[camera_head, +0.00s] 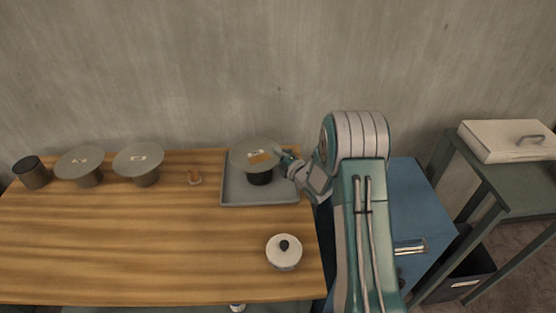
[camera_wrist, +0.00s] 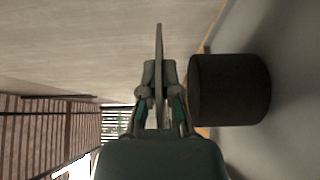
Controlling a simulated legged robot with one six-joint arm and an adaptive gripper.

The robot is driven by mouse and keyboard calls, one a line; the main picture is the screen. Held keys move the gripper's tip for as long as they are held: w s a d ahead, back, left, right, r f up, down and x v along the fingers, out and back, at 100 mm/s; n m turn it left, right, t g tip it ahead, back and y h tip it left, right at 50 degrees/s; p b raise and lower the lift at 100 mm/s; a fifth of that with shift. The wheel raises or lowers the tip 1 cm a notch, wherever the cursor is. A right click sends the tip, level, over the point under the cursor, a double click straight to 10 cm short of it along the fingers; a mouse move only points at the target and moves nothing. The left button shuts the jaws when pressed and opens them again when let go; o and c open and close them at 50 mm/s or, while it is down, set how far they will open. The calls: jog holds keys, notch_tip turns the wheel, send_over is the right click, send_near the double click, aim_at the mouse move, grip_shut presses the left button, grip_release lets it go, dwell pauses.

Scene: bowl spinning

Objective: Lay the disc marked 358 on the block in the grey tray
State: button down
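A grey disc (camera_head: 246,146) with a white label and an orange patch is over the grey tray (camera_head: 232,197). Its number is too small to read. My gripper (camera_head: 284,157) is shut on the disc's right edge. The wrist view shows the disc edge-on as a thin strip (camera_wrist: 159,50) between the fingers of my gripper (camera_wrist: 159,92). A dark round block (camera_head: 260,179) stands in the tray below the disc, partly hidden by it. In the wrist view, the block (camera_wrist: 230,90) sits beside the disc's face, with a gap between them.
Two similar discs (camera_head: 80,161) (camera_head: 138,156) rest on supports at the left, beside a dark cup (camera_head: 33,174). A white lidded pot (camera_head: 284,256) stands in front. The wooden table (camera_head: 130,240) is clear at front left.

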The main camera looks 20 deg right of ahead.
jog(key=f, duration=0.3)
jog(key=shift+w+d+f, duration=0.1)
jog(key=shift+d+f, duration=0.15)
jog(key=shift+d, duration=0.4)
jog(key=c, duration=0.8)
grip_release()
jog(key=shift+a, duration=0.4)
